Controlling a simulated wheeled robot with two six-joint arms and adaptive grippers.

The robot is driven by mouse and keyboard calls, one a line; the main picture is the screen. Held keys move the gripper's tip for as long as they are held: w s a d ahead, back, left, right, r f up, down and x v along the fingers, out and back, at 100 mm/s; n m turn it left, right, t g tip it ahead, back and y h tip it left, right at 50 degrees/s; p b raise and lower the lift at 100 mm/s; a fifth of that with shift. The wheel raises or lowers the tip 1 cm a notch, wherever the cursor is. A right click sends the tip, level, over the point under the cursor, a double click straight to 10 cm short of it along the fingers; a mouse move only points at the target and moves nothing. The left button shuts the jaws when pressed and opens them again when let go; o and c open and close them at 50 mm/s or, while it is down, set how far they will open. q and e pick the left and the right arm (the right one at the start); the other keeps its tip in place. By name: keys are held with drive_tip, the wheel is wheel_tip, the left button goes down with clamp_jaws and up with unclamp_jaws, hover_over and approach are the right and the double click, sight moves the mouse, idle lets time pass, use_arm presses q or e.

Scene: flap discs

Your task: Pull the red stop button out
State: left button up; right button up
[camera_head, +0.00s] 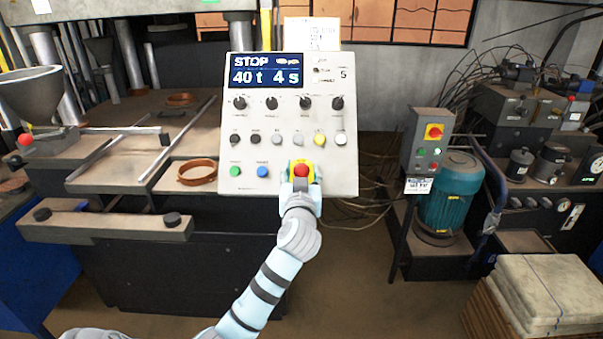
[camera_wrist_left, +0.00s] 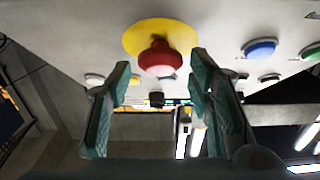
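The red stop button (camera_head: 302,170) sits on a yellow disc at the lower right of the control panel (camera_head: 345,110). In the left wrist view the red mushroom-shaped button (camera_wrist_left: 160,60) and its yellow disc (camera_wrist_left: 132,38) show close ahead. My left gripper (camera_head: 301,186) is at the button in the head view. In the wrist view its two teal fingers are spread apart, with the button between and just beyond their tips; I cannot tell whether they touch it. The panel display (camera_head: 266,70) reads "STOP 40 t 4 s". My right gripper is not in view.
Green (camera_head: 235,171), blue (camera_head: 262,171) and other buttons and knobs fill the panel. A second box with a red knob on yellow (camera_head: 433,131) stands to the right above a teal motor (camera_head: 448,203). A dark press table (camera_head: 130,175) with a copper ring is at left.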

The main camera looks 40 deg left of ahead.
use_arm(q)
clamp_jaws()
drive_tip(key=shift+s+d+r+p, duration=0.15)
drive_tip(key=shift+d+r+p, duration=0.05)
drive_tip(key=shift+r+p, duration=0.2)
drive_tip(key=shift+s+r, duration=0.1)
drive_tip(key=shift+s, duration=0.1)
drive_tip(key=shift+s+d, duration=0.1)
drive_tip(key=shift+s, duration=0.05)
unclamp_jaws()
drive_tip(key=shift+d, duration=0.1)
drive_tip(key=v, duration=1.2)
